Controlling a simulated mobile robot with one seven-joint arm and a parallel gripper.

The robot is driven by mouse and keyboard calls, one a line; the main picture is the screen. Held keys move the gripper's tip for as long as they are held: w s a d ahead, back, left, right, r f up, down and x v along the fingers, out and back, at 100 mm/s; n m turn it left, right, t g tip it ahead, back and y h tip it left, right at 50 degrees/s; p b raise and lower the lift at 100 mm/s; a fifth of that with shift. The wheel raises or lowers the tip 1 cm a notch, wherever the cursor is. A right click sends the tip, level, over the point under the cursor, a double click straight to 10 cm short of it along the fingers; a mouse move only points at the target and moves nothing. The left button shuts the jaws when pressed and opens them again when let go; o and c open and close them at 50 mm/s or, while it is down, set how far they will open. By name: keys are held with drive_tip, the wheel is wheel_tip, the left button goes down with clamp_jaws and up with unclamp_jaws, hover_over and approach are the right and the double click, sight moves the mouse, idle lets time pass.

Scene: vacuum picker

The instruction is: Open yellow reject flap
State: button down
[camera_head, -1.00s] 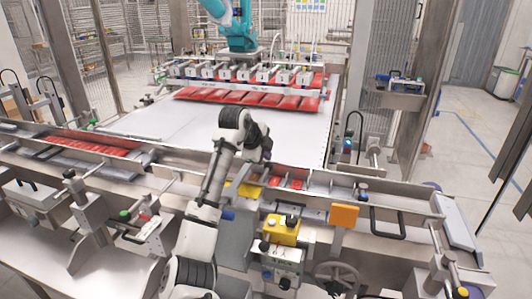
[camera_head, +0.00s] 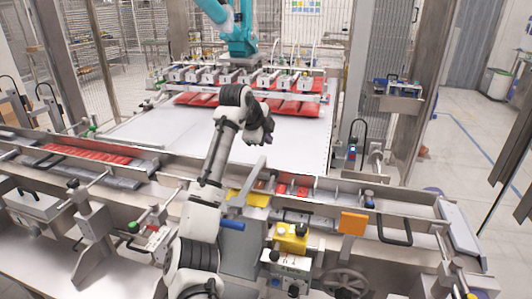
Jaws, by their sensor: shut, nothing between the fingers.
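The yellow flap (camera_head: 248,197) lies in the channel of the front conveyor rail, just right of my forearm, which hides its left end. I cannot tell how far it is tilted. My gripper (camera_head: 266,137) is shut and empty. It hangs above and beyond the flap, over the white belt, apart from the flap. The wrist hides part of the gripper, and the fingertips are small and dark.
Red packs (camera_head: 292,189) lie in the channel right of the flap. A yellow box (camera_head: 291,238) and an orange plate (camera_head: 352,222) stand in front of the rail. A blue handle (camera_head: 231,225) is close to my arm. The white belt (camera_head: 165,128) is largely clear.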

wheel_tip(320, 180, up, 6)
drive_tip(key=b, duration=0.1)
drive_tip(key=shift+w+a, duration=0.3)
drive_tip(key=shift+w, duration=0.15)
